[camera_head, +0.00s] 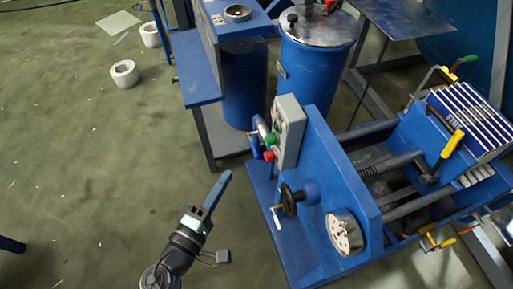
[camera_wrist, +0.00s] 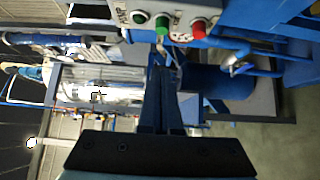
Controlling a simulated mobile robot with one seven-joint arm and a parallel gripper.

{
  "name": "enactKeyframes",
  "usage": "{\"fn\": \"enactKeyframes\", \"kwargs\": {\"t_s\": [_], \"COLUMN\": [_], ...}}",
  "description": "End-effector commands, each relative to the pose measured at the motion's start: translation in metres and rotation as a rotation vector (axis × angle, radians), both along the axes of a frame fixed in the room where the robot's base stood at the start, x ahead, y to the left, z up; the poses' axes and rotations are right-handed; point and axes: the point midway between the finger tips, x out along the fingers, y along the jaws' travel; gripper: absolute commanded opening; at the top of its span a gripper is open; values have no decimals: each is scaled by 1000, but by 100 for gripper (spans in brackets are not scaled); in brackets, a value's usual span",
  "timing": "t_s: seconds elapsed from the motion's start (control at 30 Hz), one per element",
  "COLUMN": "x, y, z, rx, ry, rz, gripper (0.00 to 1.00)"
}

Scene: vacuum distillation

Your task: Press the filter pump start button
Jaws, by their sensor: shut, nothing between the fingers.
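A grey control box (camera_head: 290,132) is fixed to the blue filter frame. Its green button (camera_head: 270,139) sits above a red button (camera_head: 269,155) on the face turned toward my gripper. In the wrist view the green button (camera_wrist: 162,25) and red button (camera_wrist: 198,28) stand side by side near the top, with a darker green round part (camera_wrist: 139,17) to the left. I cannot read the labels. My gripper (camera_head: 226,177) is shut and empty, left of and below the box, apart from it. In the wrist view its fingertips (camera_wrist: 160,62) point toward the green button with a gap between.
A black handwheel (camera_head: 287,199) and a pressure gauge (camera_head: 343,232) stick out on the blue frame below the box. A blue tank (camera_head: 316,65) and a bench (camera_head: 200,88) stand behind.

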Motion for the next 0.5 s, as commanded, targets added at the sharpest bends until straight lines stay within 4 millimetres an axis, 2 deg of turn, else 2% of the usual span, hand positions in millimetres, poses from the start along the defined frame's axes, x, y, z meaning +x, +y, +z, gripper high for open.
{"fn": "enactKeyframes", "kwargs": {"t_s": [0.33,0.5], "x": [67,76], "y": [-34,-59], "z": [1,1], "rx": [1,0], "ry": [-2,1], "rz": [-3,-3], "gripper": [0,0]}}
